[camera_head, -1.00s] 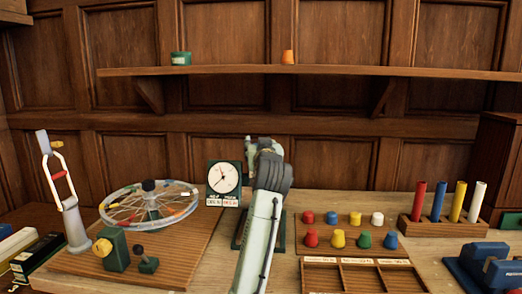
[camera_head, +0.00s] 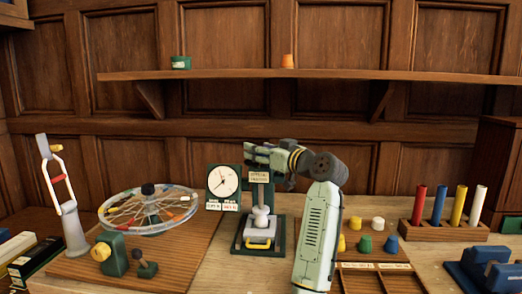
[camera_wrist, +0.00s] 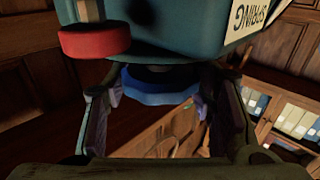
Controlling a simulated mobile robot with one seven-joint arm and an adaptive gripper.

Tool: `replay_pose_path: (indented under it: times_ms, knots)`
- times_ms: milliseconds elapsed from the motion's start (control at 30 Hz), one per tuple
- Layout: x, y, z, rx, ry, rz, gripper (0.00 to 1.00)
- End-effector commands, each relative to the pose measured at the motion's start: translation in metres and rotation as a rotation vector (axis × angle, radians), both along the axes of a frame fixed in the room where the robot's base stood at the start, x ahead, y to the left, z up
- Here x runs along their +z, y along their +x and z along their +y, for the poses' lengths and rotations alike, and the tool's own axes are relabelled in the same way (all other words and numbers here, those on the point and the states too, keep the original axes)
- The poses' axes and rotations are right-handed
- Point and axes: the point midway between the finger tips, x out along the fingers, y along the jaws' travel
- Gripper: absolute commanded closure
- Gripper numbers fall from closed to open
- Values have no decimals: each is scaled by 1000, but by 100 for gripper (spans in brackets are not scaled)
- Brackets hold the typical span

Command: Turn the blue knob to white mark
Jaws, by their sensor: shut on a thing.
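In the wrist view the blue knob (camera_wrist: 155,92) sits under a dark green housing (camera_wrist: 180,38) with a partly cut-off label. My gripper (camera_wrist: 157,86) has one finger on each side of the knob and is shut on it. In the head view my gripper (camera_head: 254,154) reaches in from the right at the top of the green spring tester (camera_head: 259,178). It hides the knob there. I cannot make out the white mark in either view.
A red knob-like part (camera_wrist: 95,41) hangs close to the left finger. A dial gauge (camera_head: 223,182) stands left of the tester, beside a spoked wheel (camera_head: 148,208). Coloured pegs (camera_head: 378,223) and a divided wooden tray (camera_head: 376,278) lie to the right.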

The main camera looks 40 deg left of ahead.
Motion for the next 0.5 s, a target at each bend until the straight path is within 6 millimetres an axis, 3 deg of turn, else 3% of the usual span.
replay_pose_path:
  times_ms: [400, 433, 500]
  knots:
    - [1, 0, 0, 6, 2, -1, 77]
    - [1, 0, 0, 6, 2, -1, 48]
    - [1, 0, 0, 6, 2, -1, 44]
